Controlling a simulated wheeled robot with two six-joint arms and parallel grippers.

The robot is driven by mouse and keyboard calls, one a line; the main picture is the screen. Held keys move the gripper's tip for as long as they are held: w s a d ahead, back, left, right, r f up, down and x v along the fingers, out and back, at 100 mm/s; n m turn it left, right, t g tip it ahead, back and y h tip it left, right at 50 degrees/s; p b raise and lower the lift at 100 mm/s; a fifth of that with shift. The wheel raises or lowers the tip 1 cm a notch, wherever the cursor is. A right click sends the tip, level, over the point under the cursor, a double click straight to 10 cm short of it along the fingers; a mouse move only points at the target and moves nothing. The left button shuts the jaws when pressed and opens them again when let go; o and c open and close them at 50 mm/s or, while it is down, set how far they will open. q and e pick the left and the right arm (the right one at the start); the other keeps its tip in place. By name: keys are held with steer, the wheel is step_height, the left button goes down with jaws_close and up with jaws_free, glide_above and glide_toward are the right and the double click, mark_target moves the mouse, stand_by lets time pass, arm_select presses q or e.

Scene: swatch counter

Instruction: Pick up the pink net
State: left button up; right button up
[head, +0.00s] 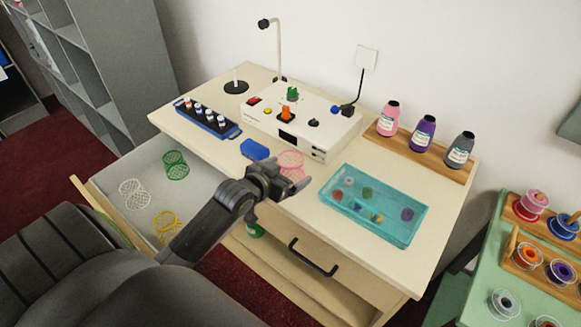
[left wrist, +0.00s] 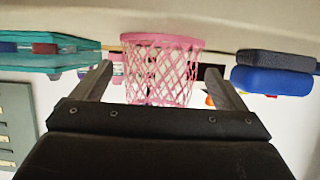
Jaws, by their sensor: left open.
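The pink net (head: 291,160) is an open lattice cup on the cream counter top, just in front of the white control box. In the left wrist view the pink net (left wrist: 160,68) shows large, with a solid pink rim, lined up between the two fingers. My left gripper (head: 285,182) is open at the counter's front edge, close to the net and partly covering its lower part. In the left wrist view my left gripper (left wrist: 159,75) has a finger on each side of the net. I cannot tell whether they touch it. My right gripper is not in view.
A blue block (head: 254,149) lies left of the net; a teal tray (head: 345,205) with small items is to the right. The white control box (head: 322,137) stands behind. An open drawer (head: 105,178) holds green, white and yellow nets. Bottles stand on a wooden shelf (head: 447,165).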

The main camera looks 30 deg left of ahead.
arm_select(q)
steer(key=shift+x, duration=1)
steer(key=c, duration=1)
step_height(320, 180, up, 10)
steer(key=s+d+r+m+h, duration=0.1)
steer(key=s+d, duration=0.3)
steer(key=s+d+r+m+g+h, duration=0.1)
steer(key=s+d+m+h, duration=0.1)
steer(key=s+d, duration=0.2)
steer(key=s+d+r+m+h, duration=0.1)
steer(key=s+d+m+h, duration=0.1)
steer(key=s+d, duration=0.2)
steer(key=shift+s+d+r+g, duration=0.2)
steer(key=shift+d+g, duration=0.1)
steer(key=shift+d, duration=0.25)
